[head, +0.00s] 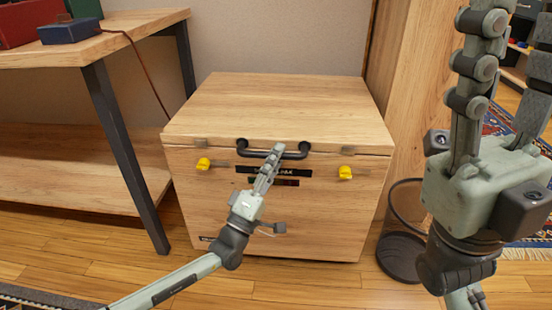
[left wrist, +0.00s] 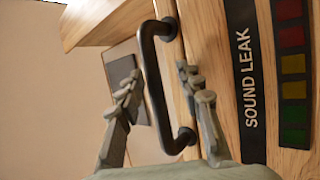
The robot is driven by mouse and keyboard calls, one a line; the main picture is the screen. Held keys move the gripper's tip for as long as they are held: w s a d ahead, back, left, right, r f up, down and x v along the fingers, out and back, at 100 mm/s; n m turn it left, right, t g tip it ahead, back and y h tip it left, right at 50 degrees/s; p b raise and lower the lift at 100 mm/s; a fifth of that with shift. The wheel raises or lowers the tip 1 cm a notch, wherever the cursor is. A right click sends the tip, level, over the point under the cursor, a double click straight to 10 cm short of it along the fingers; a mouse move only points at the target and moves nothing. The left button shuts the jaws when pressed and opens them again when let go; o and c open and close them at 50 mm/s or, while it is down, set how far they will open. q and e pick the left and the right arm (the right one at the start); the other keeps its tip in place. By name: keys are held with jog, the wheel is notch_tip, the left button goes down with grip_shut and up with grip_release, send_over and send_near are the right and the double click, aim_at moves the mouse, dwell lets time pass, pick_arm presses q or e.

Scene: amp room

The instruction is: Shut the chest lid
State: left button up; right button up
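The wooden chest (head: 270,220) stands in the middle of the head view. Its lid (head: 280,100) lies down over the box, with only a thin seam along the front. A black bar handle (head: 290,155) is fixed at the lid's front edge. My left gripper (head: 272,160) is at the handle. In the left wrist view its fingers stand apart, one on each side of the handle (left wrist: 153,80), and I cannot tell if they touch it. My right gripper (head: 520,30) is raised close to the camera on the right, fingers apart and empty.
Yellow latches (head: 203,163) sit on the chest front, beside a "SOUND LEAK" label (left wrist: 245,80). A wooden table (head: 110,40) with dark metal legs is on the left. A black mesh bin (head: 400,255) stands right of the chest. Wood floor is clear in front.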

pick_arm(q)
jog(key=v, duration=1.2)
